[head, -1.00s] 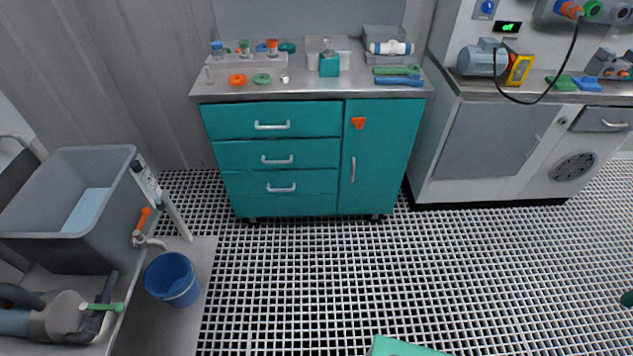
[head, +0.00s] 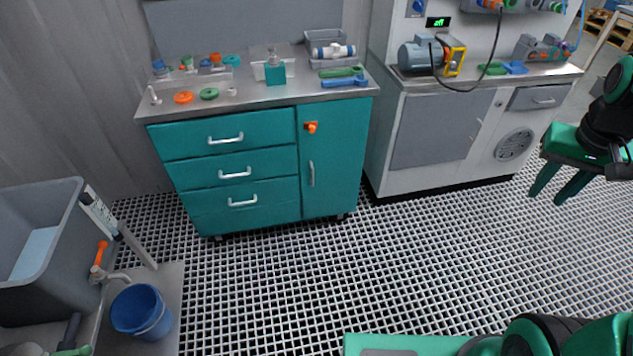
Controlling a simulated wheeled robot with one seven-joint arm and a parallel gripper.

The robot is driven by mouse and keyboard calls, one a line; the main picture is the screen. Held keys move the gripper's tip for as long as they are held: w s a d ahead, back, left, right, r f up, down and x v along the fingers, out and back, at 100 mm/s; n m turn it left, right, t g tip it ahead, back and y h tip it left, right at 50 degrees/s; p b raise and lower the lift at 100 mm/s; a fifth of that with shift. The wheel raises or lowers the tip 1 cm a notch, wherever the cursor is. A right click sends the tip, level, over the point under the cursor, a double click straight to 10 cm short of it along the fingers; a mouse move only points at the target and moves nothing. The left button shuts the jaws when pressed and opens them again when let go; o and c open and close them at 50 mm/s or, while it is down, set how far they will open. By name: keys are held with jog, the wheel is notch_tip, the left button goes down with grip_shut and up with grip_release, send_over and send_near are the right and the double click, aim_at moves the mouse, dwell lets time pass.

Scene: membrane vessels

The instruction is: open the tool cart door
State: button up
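The teal tool cart (head: 250,160) stands against the back wall, left of centre in the head view. Its door (head: 334,165) is on the right side of the front and looks shut. The door carries a vertical silver handle (head: 311,174) and an orange latch knob (head: 311,127) near its top left corner. My gripper (head: 547,197) is at the right of the view, with two green fingers spread apart and nothing between them. It is in the air, well to the right of the cart and apart from the door.
A white cabinet (head: 432,130) with a pump on top stands right of the cart. A grey sink (head: 50,215) and a blue bucket (head: 141,311) are at the left. The grated floor (head: 290,270) in front of the cart is clear.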

jog(key=w+a+f+n+t, duration=0.1)
jog(key=w+a+f+t, duration=0.15)
jog(key=w, duration=0.65)
jog(key=w+a+f+n+t, duration=0.1)
jog(key=w+f, duration=0.2)
jog(key=w, duration=0.6)
jog(key=w+a+f+n+t, duration=0.1)
jog(key=w+f, duration=0.2)
jog(key=w, duration=0.6)
jog(key=w+a+f+n+t+y, duration=0.1)
jog(key=w+a+f+n+t, duration=0.25)
jog(key=w+a+f, duration=0.8)
jog(key=w+a+f+n+t+y, duration=0.1)
jog(key=w+a+f+t+y, duration=0.15)
jog(key=a+f, duration=0.45)
jog(key=w+a+f+n+t+y, duration=0.1)
jog(key=w+a+f, duration=0.35)
jog(key=a, duration=0.45)
jog(key=s+a+f+n+t+y, duration=0.25)
jog(key=s+a+f+y, duration=0.25)
jog(key=s+a+f, duration=0.75)
jog(key=f+x, duration=0.1)
jog(key=x, duration=1.1)
jog(key=shift+w+d+f+m, duration=0.2)
jog(key=shift+f+m, duration=0.05)
jog(key=shift+m, duration=0.05)
